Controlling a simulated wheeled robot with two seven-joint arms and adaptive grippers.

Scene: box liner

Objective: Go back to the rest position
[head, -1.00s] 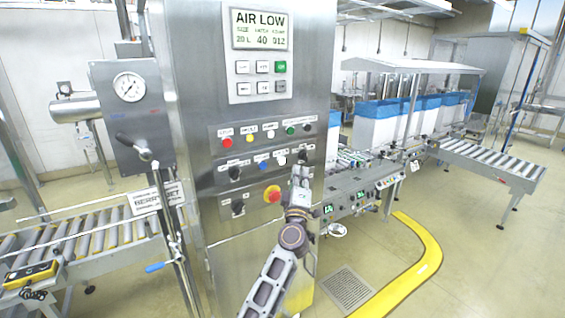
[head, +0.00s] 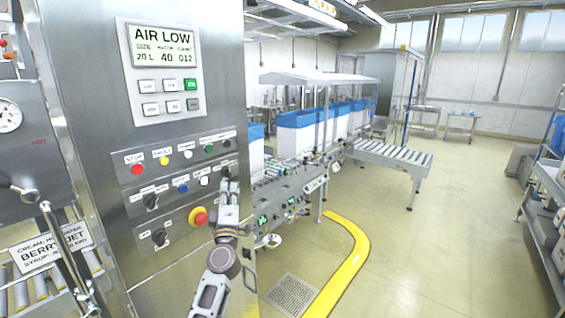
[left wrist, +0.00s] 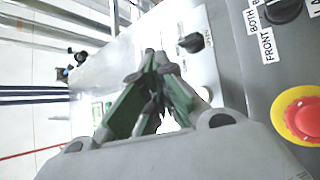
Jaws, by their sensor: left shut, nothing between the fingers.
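My left gripper (head: 229,192) is raised in front of the right side of the steel control cabinet (head: 95,60), with its fingers pointing up. In the left wrist view its green-padded fingers (left wrist: 153,75) come together at the tips, with nothing between them. The red emergency stop button (head: 199,216) on its yellow collar is just left of the gripper. It also shows at the right edge of the left wrist view (left wrist: 300,116). A black selector knob (left wrist: 190,42) shows beyond the fingertips. My right gripper is in neither view.
The cabinet display (head: 162,46) reads AIR LOW. A yellow floor rail (head: 350,255) curves beside a floor drain (head: 290,293). A shelf rack (head: 545,200) stands at far right. The floor between is open.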

